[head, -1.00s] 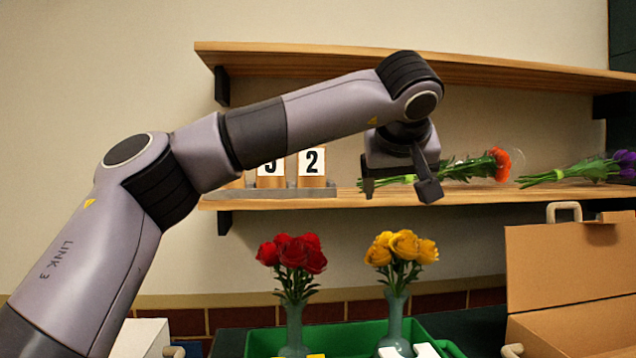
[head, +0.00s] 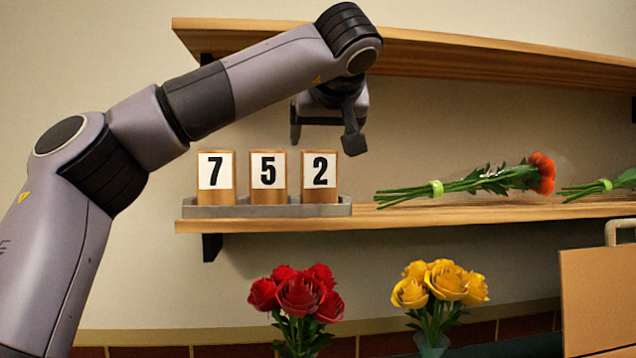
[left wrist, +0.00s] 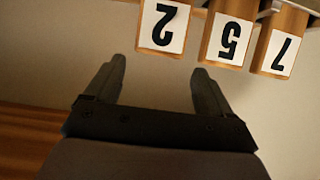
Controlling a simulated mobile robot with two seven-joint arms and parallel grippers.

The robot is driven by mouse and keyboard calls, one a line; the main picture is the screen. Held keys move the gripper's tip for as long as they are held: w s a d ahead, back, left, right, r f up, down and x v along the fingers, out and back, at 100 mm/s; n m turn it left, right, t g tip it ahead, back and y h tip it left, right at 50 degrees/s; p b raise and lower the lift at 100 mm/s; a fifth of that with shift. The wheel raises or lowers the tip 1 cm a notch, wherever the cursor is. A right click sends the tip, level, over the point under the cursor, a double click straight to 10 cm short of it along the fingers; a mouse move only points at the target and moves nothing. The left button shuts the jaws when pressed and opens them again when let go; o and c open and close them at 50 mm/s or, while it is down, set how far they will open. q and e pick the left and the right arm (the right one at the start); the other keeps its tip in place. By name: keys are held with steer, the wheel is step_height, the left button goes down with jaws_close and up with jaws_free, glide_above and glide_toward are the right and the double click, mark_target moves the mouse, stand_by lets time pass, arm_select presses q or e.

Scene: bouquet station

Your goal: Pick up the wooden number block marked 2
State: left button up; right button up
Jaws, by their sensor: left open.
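The wooden number block marked 2 (head: 320,178) stands upright at the right end of a row in a grey tray (head: 265,210) on the lower shelf. It also shows upside down at the top of the left wrist view (left wrist: 164,27). My left gripper (head: 325,148) is open and empty. In the head view it hangs just above block 2. In the left wrist view its two fingers (left wrist: 160,85) point toward block 2, with bare space between them. My right gripper is not in view.
Blocks marked 5 (head: 268,178) and 7 (head: 216,178) stand to the left of block 2 in the same tray. A wrapped orange bouquet (head: 480,181) lies right of the tray. The upper shelf (head: 450,62) overhangs the row. Red roses (head: 298,295) and yellow roses (head: 440,285) stand below.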

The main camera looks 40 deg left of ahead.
mark_target(319, 152)
arm_select(q)
steer(key=x, duration=0.6)
steer(key=shift+w+f, duration=0.1)
steer(key=shift+f, duration=0.2)
steer(key=c, duration=1)
steer(key=shift+c, duration=0.2)
